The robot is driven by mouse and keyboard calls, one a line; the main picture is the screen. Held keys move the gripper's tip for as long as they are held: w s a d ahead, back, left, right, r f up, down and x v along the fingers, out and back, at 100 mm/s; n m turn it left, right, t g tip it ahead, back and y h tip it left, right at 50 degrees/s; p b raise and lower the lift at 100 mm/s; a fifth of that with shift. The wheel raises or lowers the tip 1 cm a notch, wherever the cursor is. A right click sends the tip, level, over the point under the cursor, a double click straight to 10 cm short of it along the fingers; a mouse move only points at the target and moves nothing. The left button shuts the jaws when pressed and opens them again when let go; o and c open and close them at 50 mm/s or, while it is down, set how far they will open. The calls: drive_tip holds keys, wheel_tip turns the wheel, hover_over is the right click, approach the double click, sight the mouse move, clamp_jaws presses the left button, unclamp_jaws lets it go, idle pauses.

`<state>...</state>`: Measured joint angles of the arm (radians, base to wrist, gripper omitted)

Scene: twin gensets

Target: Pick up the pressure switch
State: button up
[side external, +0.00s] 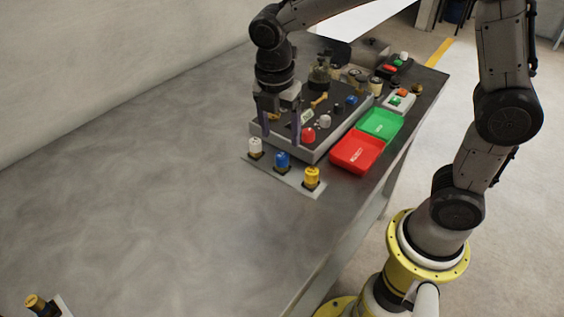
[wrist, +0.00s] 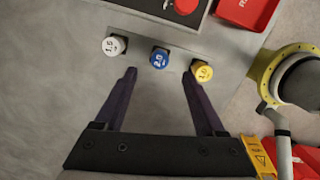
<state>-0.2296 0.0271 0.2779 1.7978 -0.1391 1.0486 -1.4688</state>
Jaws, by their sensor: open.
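Three small capped parts stand in a row on a light strip: a white one (side external: 255,146) marked 1.5, a blue one (side external: 281,160) and a yellow one (side external: 312,177). They also show in the wrist view as white (wrist: 114,45), blue (wrist: 159,58) and yellow (wrist: 203,71). No part is plainly labelled as the pressure switch, so I cannot tell which it is. My gripper (side external: 280,139) is open and empty, pointing down over the near-left edge of the panel. In the wrist view my gripper (wrist: 159,76) has its fingertips spread, with the blue cap appearing between and beyond them.
A grey panel (side external: 311,153) bears a red knob (side external: 308,135) and several small fittings. A red tray (side external: 361,153) and a green tray (side external: 380,124) lie to its right. A yellow-topped part (side external: 36,302) stands at the lower left.

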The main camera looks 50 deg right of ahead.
sight(282, 155)
drive_tip(key=f, duration=0.5)
drive_tip(key=d+f, duration=0.1)
drive_tip(key=f, duration=0.2)
drive_tip(key=shift+w+f, duration=0.1)
drive_tip(key=shift+c, duration=0.2)
clamp_jaws()
